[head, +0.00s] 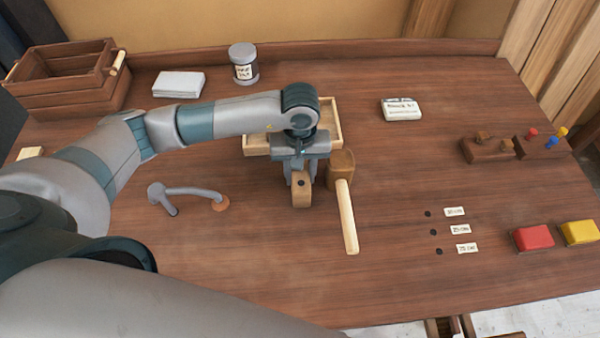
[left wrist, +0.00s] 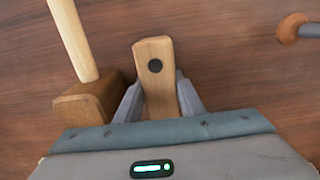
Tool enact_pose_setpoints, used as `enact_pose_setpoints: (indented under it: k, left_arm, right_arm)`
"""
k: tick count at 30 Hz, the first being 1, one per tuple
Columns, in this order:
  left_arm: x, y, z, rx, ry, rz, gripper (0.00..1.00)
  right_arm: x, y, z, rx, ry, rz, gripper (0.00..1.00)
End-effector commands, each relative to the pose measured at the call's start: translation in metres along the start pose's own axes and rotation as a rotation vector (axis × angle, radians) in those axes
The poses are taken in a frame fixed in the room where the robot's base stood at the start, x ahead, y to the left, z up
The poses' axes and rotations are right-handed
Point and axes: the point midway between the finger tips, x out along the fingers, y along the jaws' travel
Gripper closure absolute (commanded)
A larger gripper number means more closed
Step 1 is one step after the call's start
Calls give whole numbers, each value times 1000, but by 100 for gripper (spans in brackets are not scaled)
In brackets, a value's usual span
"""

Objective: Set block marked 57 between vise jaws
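A light wooden block (head: 302,192) with a dark round spot sits between the fingers of my left gripper (head: 301,178). In the left wrist view the block (left wrist: 157,72) stands out between the two fingers, which lie against its sides; the gripper is shut on it. No number is readable on the block. What look like wooden vise jaws (head: 450,327) show at the table's front edge, cut off by the bottom of the head view, right of and nearer than the gripper. My right gripper is not in view.
A mallet (head: 347,215) lies close right of the block. A shallow wooden tray (head: 331,122) is behind the gripper. A grey curved tool (head: 190,193) lies to the left. Labelled holes, a red block (head: 533,238) and a yellow block (head: 580,233) are at right. The front middle is clear.

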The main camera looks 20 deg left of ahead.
Motion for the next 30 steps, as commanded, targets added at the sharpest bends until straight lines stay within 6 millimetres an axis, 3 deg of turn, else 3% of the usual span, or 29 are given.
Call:
enact_pose_setpoints:
  k: [1, 3, 17, 19, 30]
  left_arm:
    - [0, 0, 0, 0, 0, 0, 55]
    - [0, 0, 0, 0, 0, 0, 46]
    - [-4, 0, 0, 0, 0, 0, 46]
    - [-6, 0, -1, 0, 2, 1, 46]
    - [-60, 1, -2, 1, 5, 4, 46]
  right_arm:
    - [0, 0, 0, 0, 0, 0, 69]
    - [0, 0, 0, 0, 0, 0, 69]
    - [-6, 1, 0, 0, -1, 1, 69]
    - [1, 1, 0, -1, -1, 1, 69]
    - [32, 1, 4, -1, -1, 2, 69]
